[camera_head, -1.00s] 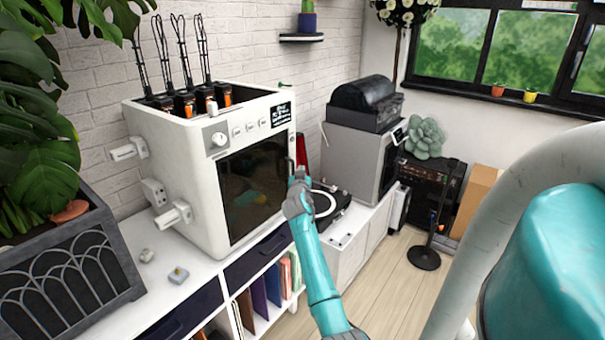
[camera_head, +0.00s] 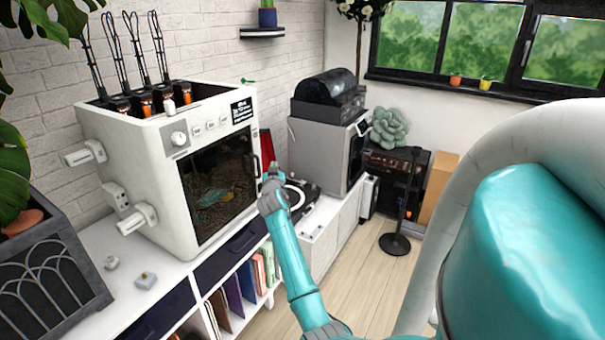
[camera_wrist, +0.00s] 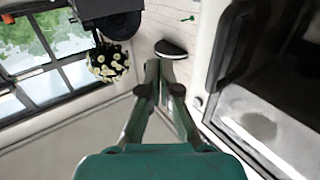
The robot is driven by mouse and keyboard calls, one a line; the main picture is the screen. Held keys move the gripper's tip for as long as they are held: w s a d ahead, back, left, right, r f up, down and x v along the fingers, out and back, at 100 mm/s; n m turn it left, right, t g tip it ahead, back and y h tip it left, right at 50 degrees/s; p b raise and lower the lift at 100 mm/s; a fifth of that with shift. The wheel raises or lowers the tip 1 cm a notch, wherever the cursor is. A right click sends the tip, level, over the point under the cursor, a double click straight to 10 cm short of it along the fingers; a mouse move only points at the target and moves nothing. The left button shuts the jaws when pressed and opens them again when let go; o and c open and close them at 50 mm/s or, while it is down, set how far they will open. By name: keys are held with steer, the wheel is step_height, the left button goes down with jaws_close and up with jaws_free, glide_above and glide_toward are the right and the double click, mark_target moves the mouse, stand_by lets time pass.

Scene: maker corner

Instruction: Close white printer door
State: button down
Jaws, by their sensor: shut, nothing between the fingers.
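The white printer (camera_head: 150,200) stands on the white shelf unit at the left in the head view. Its dark glass door (camera_head: 218,185) looks flush with the front, and a dark handle (camera_head: 256,165) is on its right edge. Some blue and yellow shapes show behind the glass. My gripper (camera_head: 273,168) is just right of the handle; I cannot tell whether it touches. In the wrist view my gripper (camera_wrist: 165,65) is shut and empty, its fingers together, with the dark-framed door (camera_wrist: 245,75) close on the right.
A grey printer (camera_head: 335,150) stands to the right, with a turntable (camera_head: 300,195) between the two. A planter box (camera_head: 50,275) is at the lower left.

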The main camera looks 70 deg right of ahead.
steer(key=s, duration=1)
steer(key=shift+s+a, duration=0.15)
steer(key=shift+a, duration=0.05)
